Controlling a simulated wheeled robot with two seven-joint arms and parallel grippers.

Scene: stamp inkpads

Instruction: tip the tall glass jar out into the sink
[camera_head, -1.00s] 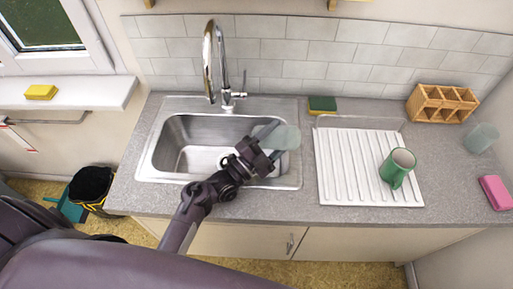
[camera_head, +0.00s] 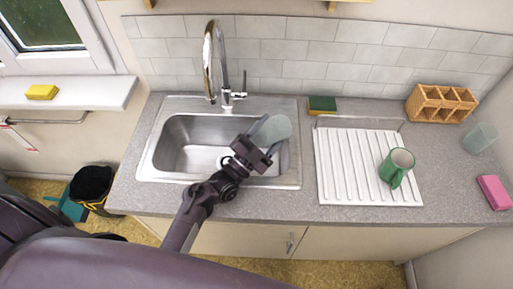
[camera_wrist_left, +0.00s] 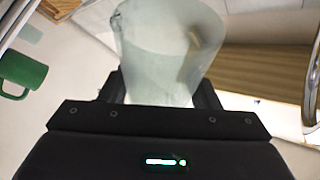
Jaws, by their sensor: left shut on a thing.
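A translucent pale-green glass jar (camera_head: 276,127) is held by my left gripper (camera_head: 258,141) above the right end of the steel sink (camera_head: 190,162). The jar looks tilted in the head view. In the left wrist view the jar (camera_wrist_left: 170,50) stands out between the fingers of my left gripper (camera_wrist_left: 158,98), which are shut on it. I cannot make out whether anything is inside the jar. My right gripper is not in view.
A chrome tap (camera_head: 210,65) rises behind the sink. A white drainer (camera_head: 335,165) with a green mug (camera_head: 396,166) stands on the right. Another glass (camera_head: 480,137), a wooden rack (camera_head: 441,103), a pink sponge (camera_head: 494,192) and a green-yellow sponge (camera_head: 322,105) are on the counter.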

